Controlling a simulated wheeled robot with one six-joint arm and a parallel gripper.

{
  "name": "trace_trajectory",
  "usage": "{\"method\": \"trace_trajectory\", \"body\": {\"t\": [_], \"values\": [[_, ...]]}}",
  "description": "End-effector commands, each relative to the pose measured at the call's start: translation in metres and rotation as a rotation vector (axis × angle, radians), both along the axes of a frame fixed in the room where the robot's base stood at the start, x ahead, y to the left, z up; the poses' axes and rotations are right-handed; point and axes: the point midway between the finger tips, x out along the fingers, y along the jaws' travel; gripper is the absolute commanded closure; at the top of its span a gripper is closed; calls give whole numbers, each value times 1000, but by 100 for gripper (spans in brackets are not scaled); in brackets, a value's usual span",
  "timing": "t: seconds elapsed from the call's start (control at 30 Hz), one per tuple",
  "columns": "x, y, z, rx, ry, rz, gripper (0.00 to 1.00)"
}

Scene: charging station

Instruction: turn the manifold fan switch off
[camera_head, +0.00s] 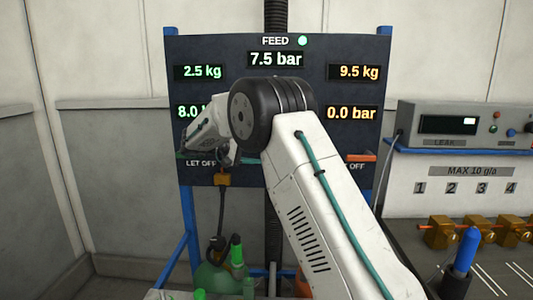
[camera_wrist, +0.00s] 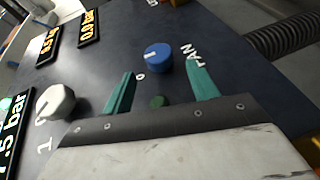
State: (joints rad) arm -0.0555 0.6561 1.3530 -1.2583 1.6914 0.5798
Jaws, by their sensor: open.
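A round blue knob (camera_wrist: 157,57) with a short white mark stands on the dark panel in the wrist view. My gripper (camera_wrist: 158,69) has two green fingers, open and empty. The fingers point toward the knob, with the knob beyond the gap between their tips, and no contact is evident. In the head view, my arm hides the knob and most of the gripper.
A white knob (camera_wrist: 56,102) with a "1" beside it is left of my fingers. The panel (camera_head: 345,60) carries bar and kg readouts. A shelf with a leak meter (camera_head: 457,124) stands at right; a ribbed hose (camera_wrist: 288,36) passes the panel.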

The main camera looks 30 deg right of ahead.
Motion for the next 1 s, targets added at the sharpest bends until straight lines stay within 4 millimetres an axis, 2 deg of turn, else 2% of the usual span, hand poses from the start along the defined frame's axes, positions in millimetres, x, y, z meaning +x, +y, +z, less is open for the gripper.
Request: {"method": "trace_trajectory", "body": {"t": [0.1,0.23,0.83,0.87,1.0], "values": [[3,18,3,0,0,1,41],[5,28,6,1,0,-1,41],[6,30,6,7,19,9,41],[7,31,4,23,31,18,41],[-3,35,-34,129,137,40,41]]}}
